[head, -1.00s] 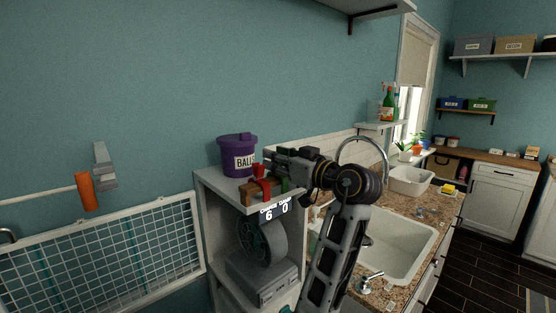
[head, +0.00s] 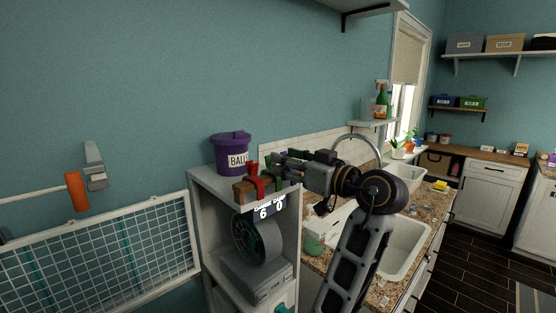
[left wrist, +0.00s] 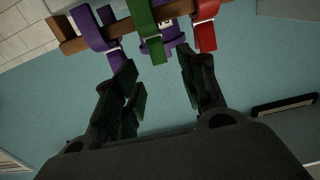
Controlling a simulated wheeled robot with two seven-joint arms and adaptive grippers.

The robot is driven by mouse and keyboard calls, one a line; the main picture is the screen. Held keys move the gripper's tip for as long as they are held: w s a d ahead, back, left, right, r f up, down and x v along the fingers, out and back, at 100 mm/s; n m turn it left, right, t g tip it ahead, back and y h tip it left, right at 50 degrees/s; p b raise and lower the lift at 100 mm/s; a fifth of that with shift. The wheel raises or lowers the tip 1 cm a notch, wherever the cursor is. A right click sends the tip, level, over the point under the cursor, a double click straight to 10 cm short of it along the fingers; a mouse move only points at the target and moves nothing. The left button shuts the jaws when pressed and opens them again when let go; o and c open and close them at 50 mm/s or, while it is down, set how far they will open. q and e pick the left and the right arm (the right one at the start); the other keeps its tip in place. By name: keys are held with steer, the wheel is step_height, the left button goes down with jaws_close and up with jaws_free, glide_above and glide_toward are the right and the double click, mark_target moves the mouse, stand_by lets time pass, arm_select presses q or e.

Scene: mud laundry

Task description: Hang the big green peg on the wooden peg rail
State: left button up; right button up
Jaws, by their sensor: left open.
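The wooden peg rail (head: 240,191) stands on top of the grey shelf unit; it crosses the top of the left wrist view (left wrist: 74,46). The big green peg (left wrist: 147,28) sits on the rail between a purple peg (left wrist: 92,34) and a red peg (left wrist: 205,30). In the head view the green peg (head: 268,164) shows partly behind my gripper. My left gripper (head: 277,166) is open and empty beside the rail. In the left wrist view its fingertips (left wrist: 158,68) stand apart on either side of the green peg's lower end, without visible contact. My right gripper is out of view.
A purple bucket (head: 230,153) labelled BALLS stands behind the rail. A counter display (head: 268,208) is on the shelf unit's front edge. A wire rack (head: 100,250) is at left.

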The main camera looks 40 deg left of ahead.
arm_select(q)
steer(key=d, duration=0.6)
steer(key=shift+s, duration=0.3)
stand_by(0.4)
